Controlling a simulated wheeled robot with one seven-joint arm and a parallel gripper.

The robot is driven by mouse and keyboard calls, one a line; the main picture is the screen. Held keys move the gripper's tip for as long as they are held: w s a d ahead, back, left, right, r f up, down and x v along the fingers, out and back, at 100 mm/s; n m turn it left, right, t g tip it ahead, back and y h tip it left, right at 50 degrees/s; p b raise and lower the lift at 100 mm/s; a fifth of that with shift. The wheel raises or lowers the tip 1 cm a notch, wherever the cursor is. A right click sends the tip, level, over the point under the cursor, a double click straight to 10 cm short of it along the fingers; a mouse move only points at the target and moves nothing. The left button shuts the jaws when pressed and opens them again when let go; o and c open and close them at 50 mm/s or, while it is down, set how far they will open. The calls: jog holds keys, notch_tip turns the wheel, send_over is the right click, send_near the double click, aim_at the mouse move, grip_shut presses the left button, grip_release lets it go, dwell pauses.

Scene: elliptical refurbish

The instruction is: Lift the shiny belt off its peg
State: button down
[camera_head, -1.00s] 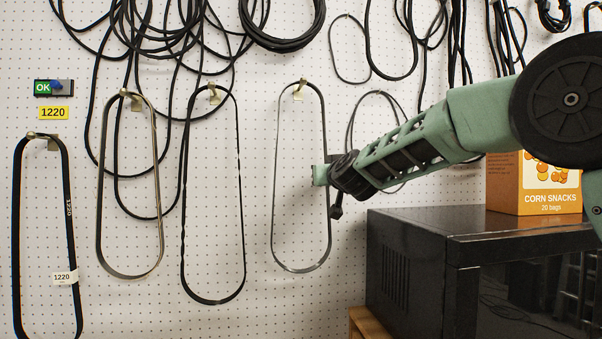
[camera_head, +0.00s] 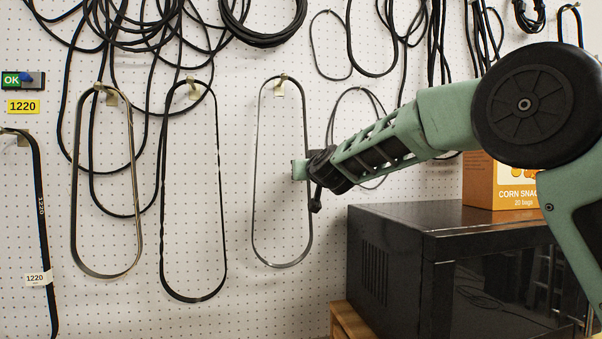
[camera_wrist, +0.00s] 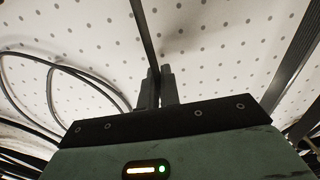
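The thin, shiny grey belt (camera_head: 255,185) hangs as a long upright loop from a brass-coloured peg (camera_head: 279,86) on the white pegboard. Its top still rests over the peg. My gripper (camera_head: 302,170) is at the belt's right strand, about halfway down. In the wrist view, a strand of this belt (camera_wrist: 144,32) runs down between the close-set fingertips (camera_wrist: 160,78), and the gripper appears shut on it. The fingers partly hide the strand there, and the belt's lower part is out of the wrist view.
A black belt (camera_head: 164,200), a brownish metallic belt (camera_head: 75,200) and a black belt labelled 1220 (camera_head: 41,215) hang to the left. Cable coils (camera_head: 263,38) hang above. A black microwave-like box (camera_head: 385,265) bearing a snack carton (camera_head: 480,185) stands at the lower right.

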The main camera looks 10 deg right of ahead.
aim_at(307, 141)
notch_tip(307, 141, up, 7)
jog(key=p, duration=0.2)
jog(key=shift+s+a+p, duration=0.1)
jog(key=shift+s+p, duration=0.05)
jog(key=shift+p, duration=0.2)
jog(key=s+b, duration=0.3)
jog(key=s, duration=1.6)
jog(key=shift+s+f, duration=0.2)
jog(key=shift+s, duration=0.1)
